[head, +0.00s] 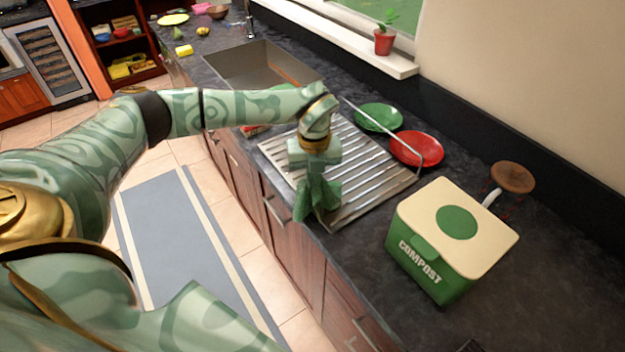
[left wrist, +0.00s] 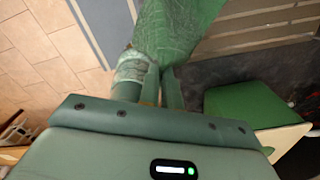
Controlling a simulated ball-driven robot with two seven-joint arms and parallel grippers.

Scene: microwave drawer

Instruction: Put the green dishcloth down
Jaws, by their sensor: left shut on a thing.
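The green dishcloth (head: 316,199) hangs bunched below my left gripper (head: 315,176), over the near edge of the metal drainboard. My left gripper is shut on the cloth. In the left wrist view, the dishcloth (left wrist: 178,35) spreads out beyond the fingers of my left gripper (left wrist: 160,85). I cannot tell whether the cloth's lower end touches the drainboard or the counter. My right gripper does not show in either view.
The ribbed drainboard (head: 365,180) lies beside the sink (head: 262,65). A green plate (head: 378,117) and a red plate (head: 416,149) are behind it. A green compost bin (head: 432,262) with a cream lid stands to the right. Dark counter (head: 560,260) is free at the far right.

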